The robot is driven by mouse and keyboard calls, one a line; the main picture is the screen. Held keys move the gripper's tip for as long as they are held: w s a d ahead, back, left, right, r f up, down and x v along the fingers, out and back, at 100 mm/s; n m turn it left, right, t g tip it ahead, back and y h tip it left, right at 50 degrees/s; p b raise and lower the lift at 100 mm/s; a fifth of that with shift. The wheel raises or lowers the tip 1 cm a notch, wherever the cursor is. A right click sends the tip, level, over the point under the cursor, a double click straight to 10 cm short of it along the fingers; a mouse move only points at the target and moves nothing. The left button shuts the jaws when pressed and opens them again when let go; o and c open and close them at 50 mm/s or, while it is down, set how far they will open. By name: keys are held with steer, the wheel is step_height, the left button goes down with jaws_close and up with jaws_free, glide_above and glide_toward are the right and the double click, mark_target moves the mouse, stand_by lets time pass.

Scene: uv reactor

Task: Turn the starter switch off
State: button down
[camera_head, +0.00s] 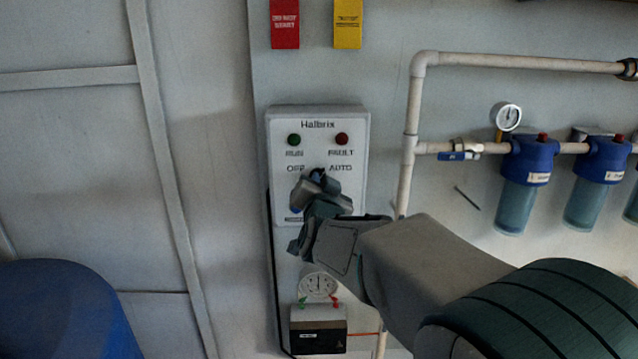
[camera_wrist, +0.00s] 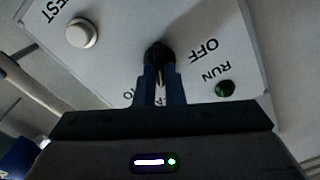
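The starter panel (camera_head: 352,118) is a light grey box on the wall, labelled Halbrix, with a green RUN lamp (camera_head: 293,140) and a red FAULT lamp (camera_head: 341,139). OFF and AUTO labels sit on either side of the switch, which my gripper (camera_head: 318,182) mostly hides in the head view. In the wrist view, the dark starter switch (camera_wrist: 158,52) shows at the tips of my gripper (camera_wrist: 159,76). The two fingers are close together on either side of its handle and appear shut on it. Which label the switch points at cannot be told.
A round silver button (camera_wrist: 81,33) by a TEST label is on the panel. A small dial (camera_head: 318,284) and dark box (camera_head: 318,332) are below. White pipes (camera_head: 411,150) and blue filters (camera_head: 528,170) stand right, a blue drum (camera_head: 60,315) lower left.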

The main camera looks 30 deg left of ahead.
steer(key=shift+n, duration=0.3)
steer(key=n+p, duration=0.1)
steer(key=n, duration=0.2)
steer(key=n+p, duration=0.2)
steer(key=n, duration=0.2)
steer(key=n+p, duration=0.1)
steer(key=n, duration=0.3)
steer(key=shift+s+a+p, duration=0.15)
steer(key=shift+a+p, duration=0.1)
steer(key=shift+p, duration=0.1)
steer(key=shift+n, duration=0.3)
steer(key=c, duration=1.5)
jaws_free()
steer(key=b+v, duration=0.3)
steer(key=v, duration=1.1)
steer(key=shift+a, duration=0.1)
